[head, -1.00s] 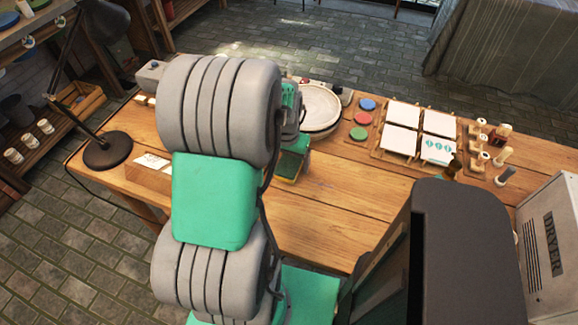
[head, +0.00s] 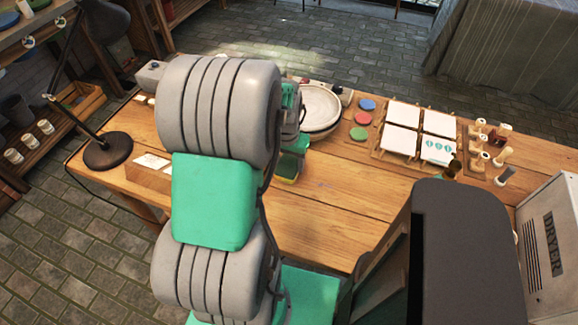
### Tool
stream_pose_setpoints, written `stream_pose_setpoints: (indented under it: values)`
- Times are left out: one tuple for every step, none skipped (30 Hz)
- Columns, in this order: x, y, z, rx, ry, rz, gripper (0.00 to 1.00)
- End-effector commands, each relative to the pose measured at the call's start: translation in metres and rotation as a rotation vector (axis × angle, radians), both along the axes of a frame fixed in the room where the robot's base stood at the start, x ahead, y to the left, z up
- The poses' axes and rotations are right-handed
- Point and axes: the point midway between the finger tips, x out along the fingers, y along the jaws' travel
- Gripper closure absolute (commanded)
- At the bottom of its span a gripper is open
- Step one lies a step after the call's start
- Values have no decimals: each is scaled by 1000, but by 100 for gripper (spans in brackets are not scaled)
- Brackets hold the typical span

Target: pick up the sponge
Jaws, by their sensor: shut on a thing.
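The sponge (head: 287,167), green with a yellow edge, shows just right of my arm, above the wooden table. My gripper (head: 292,153) is mostly hidden behind my own large grey and teal arm links. Only a small part of it shows, and it is shut on the sponge. The fingertips are not clear, and I cannot tell how far the sponge is from the tabletop.
The wooden table (head: 340,205) has free room in front. A round pale plate (head: 318,105) is just beyond the gripper. Paint discs (head: 360,133), white tiles (head: 401,140) and stamps (head: 503,157) stand right. A black lamp (head: 108,152) stands left; a dryer (head: 553,250) is at right.

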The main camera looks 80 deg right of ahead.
Motion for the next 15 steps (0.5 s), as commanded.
stream_pose_setpoints:
  values:
    - [0,0,0,0,0,0,85]
    - [0,0,0,0,0,0,85]
    - [0,0,0,0,0,0,85]
    - [0,0,1,0,0,0,85]
    - [0,0,2,0,0,0,85]
    - [0,0,3,-1,0,0,85]
    - [0,0,5,-1,0,0,85]
    - [0,-1,8,-1,0,0,85]
    - [0,-1,13,-3,-1,0,85]
    - [0,-1,17,-4,-1,0,85]
    - [0,-1,22,-4,-1,0,85]
    - [0,-1,30,-5,-1,0,85]
    - [0,0,36,-5,-1,-1,85]
    - [-3,6,41,-5,-1,-2,85]
    - [-7,13,51,-7,-1,-3,85]
